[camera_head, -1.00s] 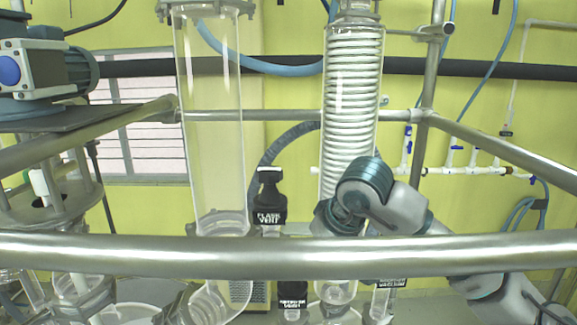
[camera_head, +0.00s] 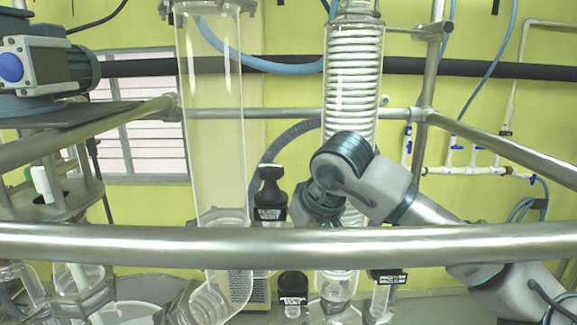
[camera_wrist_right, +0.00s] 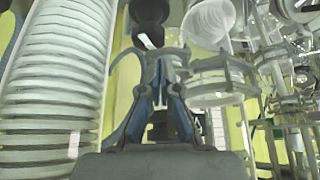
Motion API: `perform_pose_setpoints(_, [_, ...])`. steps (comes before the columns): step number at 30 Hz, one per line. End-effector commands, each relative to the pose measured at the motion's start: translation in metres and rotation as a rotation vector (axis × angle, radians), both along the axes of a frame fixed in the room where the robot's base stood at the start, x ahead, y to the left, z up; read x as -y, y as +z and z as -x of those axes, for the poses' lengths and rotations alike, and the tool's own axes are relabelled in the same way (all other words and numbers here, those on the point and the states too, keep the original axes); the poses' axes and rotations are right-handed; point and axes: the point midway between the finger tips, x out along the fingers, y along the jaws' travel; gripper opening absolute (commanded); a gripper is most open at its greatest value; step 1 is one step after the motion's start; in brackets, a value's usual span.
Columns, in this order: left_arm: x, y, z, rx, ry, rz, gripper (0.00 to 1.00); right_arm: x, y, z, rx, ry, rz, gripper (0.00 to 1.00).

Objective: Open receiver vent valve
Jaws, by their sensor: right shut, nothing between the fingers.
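A black vent valve (camera_head: 270,192) with a wide cap and a white-lettered label stands between the two glass columns in the head view; its lettering is too blurred now to read surely. Two more black labelled fittings show lower, one at the centre (camera_head: 293,287) and one at the right (camera_head: 387,277). I cannot tell which is the receiver vent. My right gripper (camera_wrist_right: 165,62) is shut and empty. In the right wrist view a black capped fitting (camera_wrist_right: 150,12) stands just beyond its fingertips, apparently apart from them. In the head view the fingers are hidden. My left gripper is out of view.
A steel rail (camera_head: 200,243) crosses the front, with my right arm behind it. A clear glass column (camera_head: 212,110) stands left of the valve. The coiled condenser (camera_head: 352,80) rises behind my right wrist and fills the wrist view's left side (camera_wrist_right: 50,80). A motor (camera_head: 45,62) sits upper left.

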Motion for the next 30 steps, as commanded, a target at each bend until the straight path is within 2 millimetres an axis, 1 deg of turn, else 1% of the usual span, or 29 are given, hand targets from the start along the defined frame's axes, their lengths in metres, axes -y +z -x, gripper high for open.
perform_pose_setpoints(5, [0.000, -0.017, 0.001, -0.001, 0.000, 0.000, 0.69, -0.001, -0.015, -0.001, -0.002, 0.000, -0.001, 0.00])
perform_pose_setpoints(12, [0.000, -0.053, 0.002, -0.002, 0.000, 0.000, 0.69, -0.001, -0.042, 0.000, 0.000, -0.001, 0.000, 0.00])
perform_pose_setpoints(14, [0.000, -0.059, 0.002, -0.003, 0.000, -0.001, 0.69, 0.000, -0.049, 0.000, -0.001, 0.000, 0.000, 0.00])
perform_pose_setpoints(18, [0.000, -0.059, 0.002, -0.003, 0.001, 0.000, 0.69, -0.001, -0.062, 0.000, -0.004, 0.002, 0.000, 0.00])
perform_pose_setpoints(21, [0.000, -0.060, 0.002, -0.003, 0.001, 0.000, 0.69, 0.000, -0.068, -0.001, -0.002, 0.000, 0.000, 0.00])
perform_pose_setpoints(30, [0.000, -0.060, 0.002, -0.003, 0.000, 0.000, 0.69, 0.000, -0.069, -0.001, -0.002, 0.000, -0.001, 0.00])
